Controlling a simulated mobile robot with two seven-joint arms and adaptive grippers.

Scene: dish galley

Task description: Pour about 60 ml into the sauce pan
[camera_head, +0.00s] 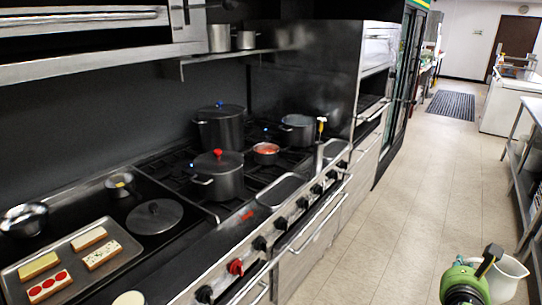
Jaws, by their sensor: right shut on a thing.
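A small pan with red contents (265,153), likely the sauce pan, sits without a lid on the stove between larger pots. My right gripper (490,262) is at the bottom right, far from the stove and over the aisle floor. It is shut on a white jug (510,272), which looks roughly upright. The jug's contents cannot be seen. The green part of my right arm hides some of the jug. My left gripper is not in view.
A red-knobbed lidded pot (218,182), a larger lidded pot (220,132) and a grey pot (298,132) surround the small pan. A food tray (72,262) lies left. The aisle floor (400,200) is clear.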

